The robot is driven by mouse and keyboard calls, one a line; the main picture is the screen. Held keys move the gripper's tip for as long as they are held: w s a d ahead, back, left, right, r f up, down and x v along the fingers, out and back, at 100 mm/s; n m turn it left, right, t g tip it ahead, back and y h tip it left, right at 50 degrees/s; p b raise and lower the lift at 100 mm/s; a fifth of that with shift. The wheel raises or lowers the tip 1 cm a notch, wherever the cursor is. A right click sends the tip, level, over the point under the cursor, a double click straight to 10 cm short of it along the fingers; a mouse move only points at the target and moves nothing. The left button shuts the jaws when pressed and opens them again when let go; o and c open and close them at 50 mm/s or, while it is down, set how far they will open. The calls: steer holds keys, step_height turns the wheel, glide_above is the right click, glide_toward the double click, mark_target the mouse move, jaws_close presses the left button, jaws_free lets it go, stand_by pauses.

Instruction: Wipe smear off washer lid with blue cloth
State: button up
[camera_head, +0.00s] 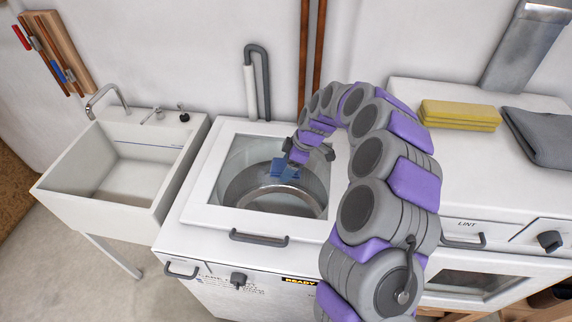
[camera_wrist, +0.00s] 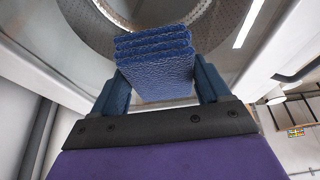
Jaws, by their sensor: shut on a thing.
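The blue cloth (camera_wrist: 156,62) is a folded, layered block held between the two fingers of my gripper (camera_wrist: 160,88) in the wrist view. In the head view the blue cloth (camera_head: 285,168) shows below my gripper (camera_head: 289,158), over the glass part of the washer lid (camera_head: 213,190). The lid is a white frame with a round drum visible through its window. I cannot tell whether the cloth touches the glass. I cannot make out a smear; my arm covers part of the lid's right side.
A utility sink (camera_head: 115,170) with a tap stands left of the washer. A dryer (camera_head: 455,190) stands right, with yellow folded cloths (camera_head: 460,115) and a grey cloth (camera_head: 543,138) on top. Copper pipes (camera_head: 312,60) and a grey hose (camera_head: 258,80) rise behind the washer.

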steer(key=shift+a+f, duration=0.1)
steer(key=shift+a, duration=0.3)
steer(key=shift+d+f+b, duration=0.2)
steer(key=shift+f+b, duration=0.25)
steer(key=shift+f, duration=0.05)
steer(key=shift+f+b, duration=0.35)
steer(key=shift+b, duration=0.35)
stand_by(1.4)
steer(key=shift+a, duration=0.1)
steer(key=shift+s+a, duration=0.35)
steer(key=shift+s, duration=0.55)
steer(key=shift+w+d, duration=0.15)
steer(key=shift+w, duration=0.75)
steer(key=shift+w+d, duration=0.1)
steer(key=shift+w, duration=0.75)
steer(key=shift+s+a+f, duration=0.1)
steer(key=shift+s+a, duration=0.05)
steer(key=shift+s, duration=0.8)
steer(key=shift+s+a+f, duration=0.1)
steer(key=shift+s+a, duration=0.05)
steer(key=shift+s, duration=0.8)
steer(key=o, duration=0.5)
